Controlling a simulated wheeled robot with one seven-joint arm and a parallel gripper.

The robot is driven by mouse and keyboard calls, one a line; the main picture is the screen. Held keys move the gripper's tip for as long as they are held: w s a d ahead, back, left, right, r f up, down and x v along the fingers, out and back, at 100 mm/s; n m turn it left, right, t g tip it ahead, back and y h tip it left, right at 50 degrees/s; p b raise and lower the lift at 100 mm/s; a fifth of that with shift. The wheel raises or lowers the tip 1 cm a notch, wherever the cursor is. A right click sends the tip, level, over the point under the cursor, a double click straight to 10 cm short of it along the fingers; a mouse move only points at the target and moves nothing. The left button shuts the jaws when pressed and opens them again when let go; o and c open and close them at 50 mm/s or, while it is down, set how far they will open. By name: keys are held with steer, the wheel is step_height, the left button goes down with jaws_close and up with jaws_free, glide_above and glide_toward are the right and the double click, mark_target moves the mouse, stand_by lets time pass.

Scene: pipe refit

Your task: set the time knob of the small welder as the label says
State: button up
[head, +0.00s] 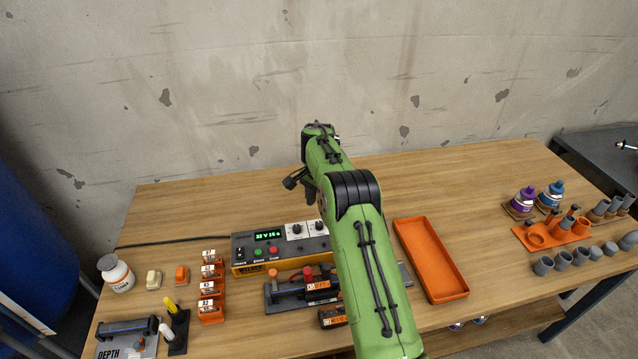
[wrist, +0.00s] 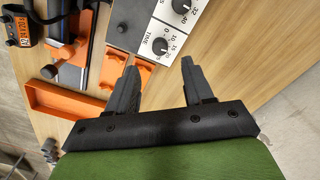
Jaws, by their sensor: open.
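The small welder (head: 280,250) stands on the bench, an orange and grey box with a green display that seems to read 32 V 15 s. Its time knob (wrist: 160,46) is a black knob on a white dial marked TIME in the wrist view; its exact pointer angle is too small to tell. Another knob (wrist: 180,7) sits beside it on the same panel. My gripper (wrist: 160,72) is open and empty, its fingertips apart from the time knob. An orange tag (wrist: 25,33) with black print shows at the upper left of the wrist view; its print is hard to read.
A clamp fixture (head: 275,297) stands in front of the welder. The bench behind the welder is clear.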

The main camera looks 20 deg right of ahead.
step_height(320, 180, up, 8)
steer(key=p, duration=0.2)
steer(key=s+a+r+n+t, duration=0.1)
steer(key=s+a+r+n, duration=0.2)
steer(key=s+r, duration=0.5)
steer(key=s+a+r+n+t, duration=0.25)
steer(key=s+r, duration=0.35)
steer(key=r, duration=0.3)
steer(key=s+a+f+n, duration=0.1)
steer(key=s+a+n, duration=0.1)
steer(key=s, duration=0.6)
steer(key=s+a+f+n+t, duration=0.1)
steer(key=s+n, duration=0.2)
steer(key=s, duration=0.4)
steer(key=s+a+f+n+t, duration=0.1)
steer(key=s+a+n, duration=0.1)
steer(key=s, duration=0.6)
steer(key=shift+s+a+f+n, duration=0.3)
steer(key=shift+f+n, duration=0.05)
steer(key=shift+f, duration=0.05)
